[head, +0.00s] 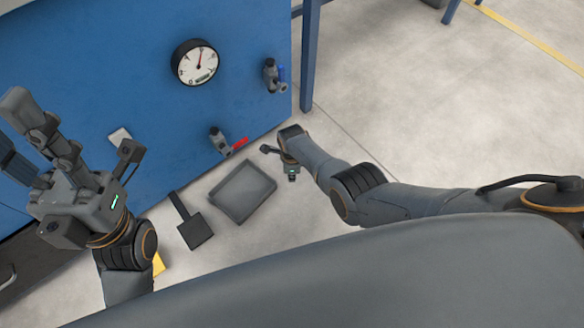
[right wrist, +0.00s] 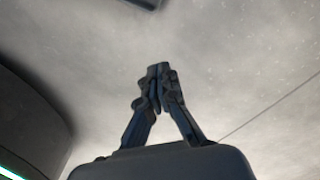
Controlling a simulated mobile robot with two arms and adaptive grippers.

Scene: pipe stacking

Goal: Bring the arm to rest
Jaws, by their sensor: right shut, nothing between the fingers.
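My right gripper (head: 290,165) is at the end of the arm that comes in from the right in the head view. It is seen from above, with its fingers mostly hidden, low in front of the blue panel's right end. In the right wrist view its two dark fingers (right wrist: 158,78) meet at the tips. They are shut and empty over pale floor. My left gripper (head: 28,115) is at the far left, its fingers raised toward the upper left in front of the blue panel. Whether they are apart or together is not clear.
A grey tray (head: 243,190) lies left of my right gripper, beside a dark square plate (head: 195,233). The floor (head: 420,90) is clear at the upper right.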

